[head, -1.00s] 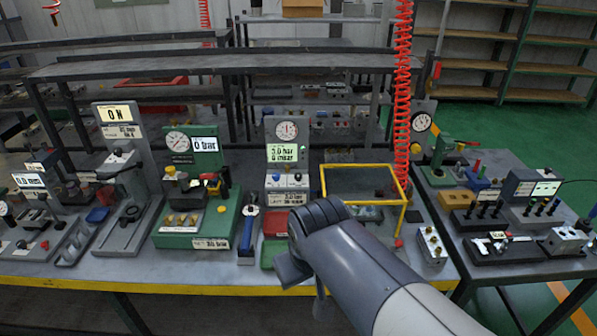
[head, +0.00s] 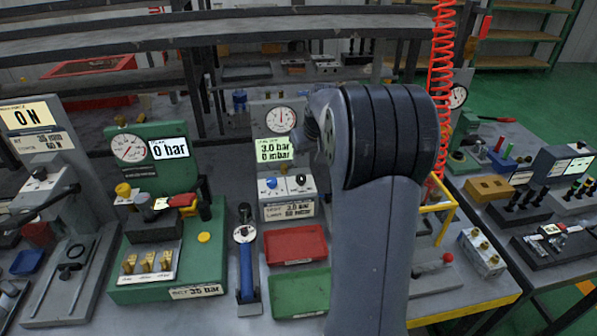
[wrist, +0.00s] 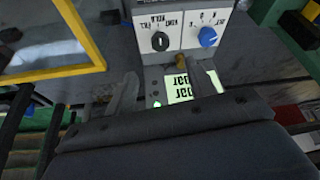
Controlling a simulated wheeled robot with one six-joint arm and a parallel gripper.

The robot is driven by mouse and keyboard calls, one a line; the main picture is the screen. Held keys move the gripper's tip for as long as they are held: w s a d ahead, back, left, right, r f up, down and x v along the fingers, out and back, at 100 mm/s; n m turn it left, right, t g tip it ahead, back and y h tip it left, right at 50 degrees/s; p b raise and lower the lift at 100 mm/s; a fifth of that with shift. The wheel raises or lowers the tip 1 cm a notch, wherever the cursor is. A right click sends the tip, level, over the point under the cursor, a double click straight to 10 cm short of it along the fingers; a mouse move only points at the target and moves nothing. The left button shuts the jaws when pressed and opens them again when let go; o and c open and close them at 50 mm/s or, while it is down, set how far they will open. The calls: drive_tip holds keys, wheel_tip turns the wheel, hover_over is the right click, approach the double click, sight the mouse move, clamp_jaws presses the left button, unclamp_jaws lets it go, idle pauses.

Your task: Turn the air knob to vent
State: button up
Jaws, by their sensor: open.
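The test stand's white panel (head: 287,187) carries a blue knob (head: 271,183) on the left and a black knob (head: 301,180) on the right. In the wrist view the stand is upside down. There the black knob (wrist: 160,41) sits among fill, hold and vent labels, with a small white mark, and the blue knob (wrist: 208,37) is to its right. The lit display (head: 274,150) reads 3.0 bar and 0 mbar. My gripper (wrist: 163,92) is open and empty, its fingers over the display area, apart from both knobs. In the head view my arm hides the fingers.
A round gauge (head: 281,119) tops the stand. A red tray (head: 296,245) and a green tray (head: 300,293) lie in front. A yellow frame (wrist: 84,35) is close beside the stand.

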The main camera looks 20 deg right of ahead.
sight(301, 177)
drive_tip(key=p+x, duration=0.1)
drive_tip(key=x, duration=0.9)
drive_tip(key=shift+f, duration=0.15)
drive_tip(key=shift+c, duration=0.5)
drive_tip(key=c, duration=0.9)
